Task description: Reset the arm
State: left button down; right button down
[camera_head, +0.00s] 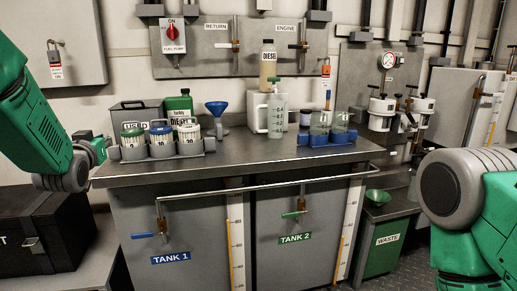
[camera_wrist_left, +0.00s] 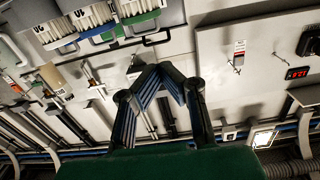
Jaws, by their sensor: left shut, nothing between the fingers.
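My left arm comes in at the left of the head view, and my left gripper (camera_head: 98,150) is beside the left end of the steel bench top (camera_head: 260,163). In the left wrist view its fingers (camera_wrist_left: 160,72) come together at the tips with nothing between them. The wrist view is tilted and shows the wall panel and the filters beyond the fingers. My right arm shows as green and grey links at the right edge of the head view; its gripper is out of view.
A rack of filters (camera_head: 162,150), a green diesel can (camera_head: 180,105), a blue funnel (camera_head: 217,108), a clear jug (camera_head: 278,115) and a blue tray (camera_head: 328,138) stand on the bench. A rail (camera_head: 260,187) runs along its front. A black case (camera_head: 45,240) is below my left arm.

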pick_arm(q)
jog(key=s+d+f+g+h+p, duration=0.1)
jog(key=s+d+f+g+p, duration=0.15)
jog(key=s+f, duration=0.4)
jog(key=s+d+f+m+g+p, duration=0.1)
jog(key=s+f+g, duration=0.25)
jog(key=f, duration=0.65)
jog(key=s+d+f+g+h+p, duration=0.1)
jog(key=s+d+f+g+p, duration=0.1)
jog(key=s+f, duration=0.55)
jog(key=s+d+f+g+p, duration=0.1)
jog(key=s+d+f+g, duration=0.1)
jog(key=s, duration=0.8)
jog(key=s+d+f+m+g+h+p, duration=0.1)
jog(key=s+f+g, duration=0.3)
jog(key=s, duration=0.7)
jog(key=s+d+f+m+g+h+p, duration=0.1)
jog(key=s+d+f+g+p, duration=0.1)
jog(key=s, duration=0.8)
jog(key=shift+s+d+f+g+p, duration=0.2)
jog(key=shift+d+f+g+p, duration=0.2)
jog(key=shift+d+f+p, duration=0.45)
jog(key=shift+d, duration=0.1)
